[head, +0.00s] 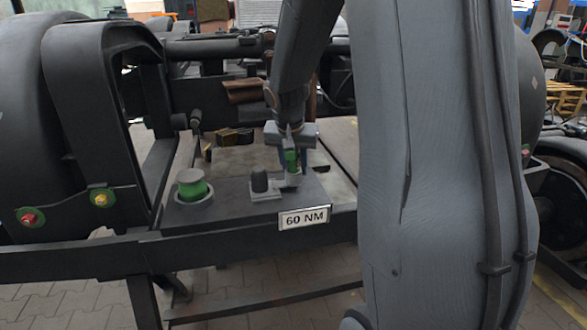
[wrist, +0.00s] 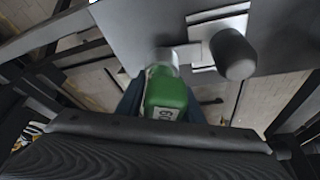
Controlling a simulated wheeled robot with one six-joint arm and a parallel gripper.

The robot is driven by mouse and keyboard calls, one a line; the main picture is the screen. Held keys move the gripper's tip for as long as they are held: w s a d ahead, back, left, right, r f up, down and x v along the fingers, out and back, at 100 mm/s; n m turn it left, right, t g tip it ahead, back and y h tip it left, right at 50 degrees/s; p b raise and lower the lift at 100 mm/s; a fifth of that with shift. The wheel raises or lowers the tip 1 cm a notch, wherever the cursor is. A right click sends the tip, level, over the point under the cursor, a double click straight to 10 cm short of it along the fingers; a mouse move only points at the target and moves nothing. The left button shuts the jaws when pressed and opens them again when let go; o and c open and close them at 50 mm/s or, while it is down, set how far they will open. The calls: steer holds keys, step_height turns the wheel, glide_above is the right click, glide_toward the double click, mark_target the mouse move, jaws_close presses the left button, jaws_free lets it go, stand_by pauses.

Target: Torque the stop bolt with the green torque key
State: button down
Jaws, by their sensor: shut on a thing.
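A green torque key (head: 291,158) is upright between the fingers of my gripper (head: 291,152), which is shut on it. In the wrist view the key (wrist: 165,95) shows a white label with partly readable digits and a grey metal end. The blue-grey fingers (wrist: 128,100) are on both sides of it. The key's lower end is at a small grey bracket (head: 266,196) with a black knob (head: 260,181), on a dark plate. I cannot tell whether the key is seated in the bracket or just above it. I cannot tell which part is the stop bolt.
A "60 NM" sign (head: 305,217) is on the plate's front edge. A green piece with a grey top (head: 192,184) stands in a ring on the plate's left. Red (head: 29,218) and yellow (head: 101,199) bolt heads with green surrounds are at far left. Dark frame beams surround the plate.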

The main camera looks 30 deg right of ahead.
steer(key=shift+s+d+m+g+h+b, duration=0.1)
steer(key=shift+m+g+h+b, duration=0.45)
steer(key=shift+m+b, duration=1.6)
steer(key=shift+n+b, duration=0.3)
steer(key=shift+n, duration=0.15)
steer(key=shift+r+p, duration=2.05)
steer(key=shift+r, duration=1.05)
steer(key=shift+f, duration=0.1)
